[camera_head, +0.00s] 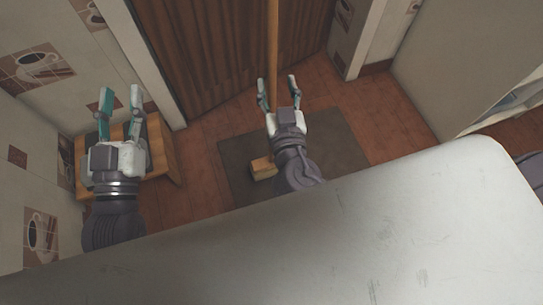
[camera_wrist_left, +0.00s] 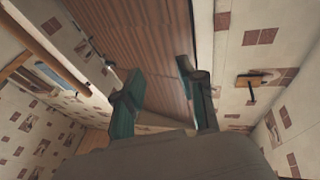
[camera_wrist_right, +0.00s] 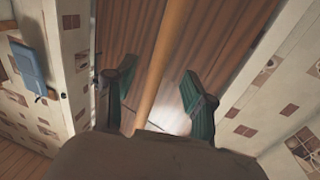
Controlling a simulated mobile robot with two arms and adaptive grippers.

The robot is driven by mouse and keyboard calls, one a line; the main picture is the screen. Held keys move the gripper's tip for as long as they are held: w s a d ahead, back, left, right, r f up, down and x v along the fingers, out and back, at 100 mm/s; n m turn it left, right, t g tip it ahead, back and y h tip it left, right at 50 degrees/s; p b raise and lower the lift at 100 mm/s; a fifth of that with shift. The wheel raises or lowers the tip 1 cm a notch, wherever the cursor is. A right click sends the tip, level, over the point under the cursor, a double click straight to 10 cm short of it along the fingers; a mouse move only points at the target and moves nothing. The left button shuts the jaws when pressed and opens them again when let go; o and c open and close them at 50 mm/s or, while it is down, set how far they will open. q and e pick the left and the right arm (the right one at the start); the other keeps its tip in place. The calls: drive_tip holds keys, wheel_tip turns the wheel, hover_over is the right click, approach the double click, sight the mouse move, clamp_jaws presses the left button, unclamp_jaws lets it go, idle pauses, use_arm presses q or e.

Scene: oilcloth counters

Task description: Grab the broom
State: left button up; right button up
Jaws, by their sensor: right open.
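The broom's long wooden handle (camera_head: 273,40) stands upright in front of the brown door. Its block-shaped head (camera_head: 263,168) is on the dark mat, partly hidden by my right arm. My right gripper (camera_head: 279,90) is open, with its fingers at either side of the handle. In the right wrist view the handle (camera_wrist_right: 164,70) runs between the spread fingers (camera_wrist_right: 160,95); contact cannot be told. My left gripper (camera_head: 121,92) is open and empty at the left, away from the broom. Its parted fingers (camera_wrist_left: 155,80) also show in the left wrist view.
A brown slatted door (camera_head: 215,50) is behind the broom. A dark mat (camera_head: 340,145) lies on the reddish tiled floor. A small wooden table (camera_head: 162,150) is below my left gripper. Tiled walls (camera_head: 40,100) close in on the left. A blue object (camera_wrist_right: 30,65) hangs at the left in the right wrist view.

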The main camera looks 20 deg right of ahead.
sight(272, 70)
drive_tip(key=shift+w+d+f, duration=0.1)
drive_tip(key=shift+w+d, duration=0.1)
drive_tip(key=shift+w, duration=0.95)
drive_tip(key=shift+w+d+f, duration=0.15)
drive_tip(key=shift+w, duration=1.05)
drive_tip(key=shift+w+d+f, duration=0.1)
drive_tip(key=shift+w+d, duration=0.1)
drive_tip(key=shift+w, duration=0.95)
clamp_jaws()
drive_tip(key=shift+r, duration=0.1)
